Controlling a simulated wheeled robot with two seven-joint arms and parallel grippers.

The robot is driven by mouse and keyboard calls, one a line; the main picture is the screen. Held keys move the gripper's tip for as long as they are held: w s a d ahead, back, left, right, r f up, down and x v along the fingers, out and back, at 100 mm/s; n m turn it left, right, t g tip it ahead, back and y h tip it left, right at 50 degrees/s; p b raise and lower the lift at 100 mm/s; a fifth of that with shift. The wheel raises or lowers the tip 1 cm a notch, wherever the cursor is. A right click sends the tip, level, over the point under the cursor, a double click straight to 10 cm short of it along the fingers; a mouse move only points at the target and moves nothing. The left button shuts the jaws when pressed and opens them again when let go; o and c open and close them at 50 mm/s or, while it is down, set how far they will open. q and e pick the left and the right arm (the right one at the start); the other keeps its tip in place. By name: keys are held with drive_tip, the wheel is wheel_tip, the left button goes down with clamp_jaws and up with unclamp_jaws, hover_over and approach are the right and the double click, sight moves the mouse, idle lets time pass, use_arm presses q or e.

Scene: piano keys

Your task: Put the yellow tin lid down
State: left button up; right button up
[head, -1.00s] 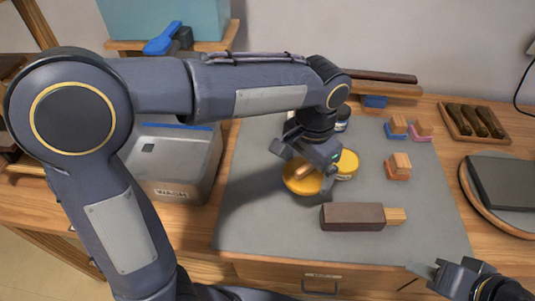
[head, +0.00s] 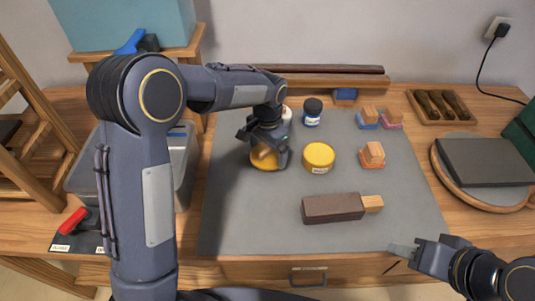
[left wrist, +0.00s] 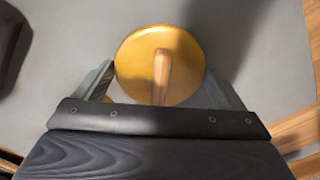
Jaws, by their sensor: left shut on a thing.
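The yellow tin lid (head: 260,160) is a round yellow disc with a wooden stick-like piece (left wrist: 161,72) across its face. My left gripper (head: 265,150) is shut on the lid, over the left part of the grey mat. In the left wrist view the lid (left wrist: 137,62) sits between the two fingers. Whether it touches the mat is hard to tell. The yellow-topped tin (head: 319,155) stands upright to its right, with a gap between them. My right gripper (head: 412,254) is at the lower right by the mat's front edge; its jaw state is unclear.
A dark block with a wooden end (head: 333,208) lies at the mat's front. A dark-lidded jar (head: 312,113) stands behind the tin. Small wood-topped blocks (head: 372,155) stand to the right. A grey bin (head: 88,165) is at left. The mat's (head: 240,218) front left is clear.

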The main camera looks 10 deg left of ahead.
use_arm(q)
wheel_tip(320, 180, down, 2)
drive_tip(key=shift+f, duration=0.1)
drive_tip(key=shift+f, duration=0.15)
drive_tip(key=o, duration=0.7)
